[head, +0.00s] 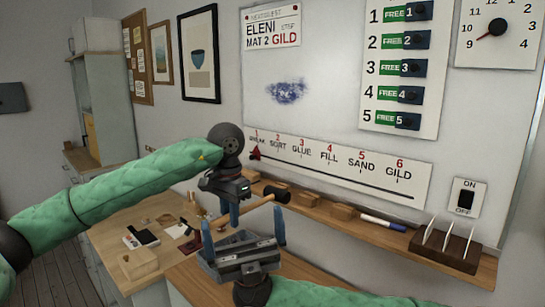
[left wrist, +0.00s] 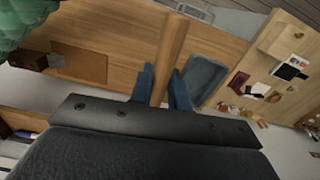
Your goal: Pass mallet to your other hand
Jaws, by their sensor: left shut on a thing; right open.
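The mallet has a pale wooden handle (head: 258,208) and a dark head (head: 282,194) at its right end in the head view. My left gripper (head: 234,222) points down and is shut on the handle. The left wrist view shows the handle (left wrist: 174,50) between its blue fingers (left wrist: 163,88). My right gripper (head: 243,232) is below, pointing up, with its blue fingers wide apart and nothing gripped. The handle crosses above its palm, near the fingertips; I cannot tell whether they touch. The mallet head is out of sight in the left wrist view.
A wooden shelf (head: 390,238) along the wall holds wooden blocks, a blue marker (head: 383,223) and a dark rack (head: 445,250). A wooden bench (head: 115,235) at the left carries a block (head: 138,263), cards and small items. The wall is close behind the grippers.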

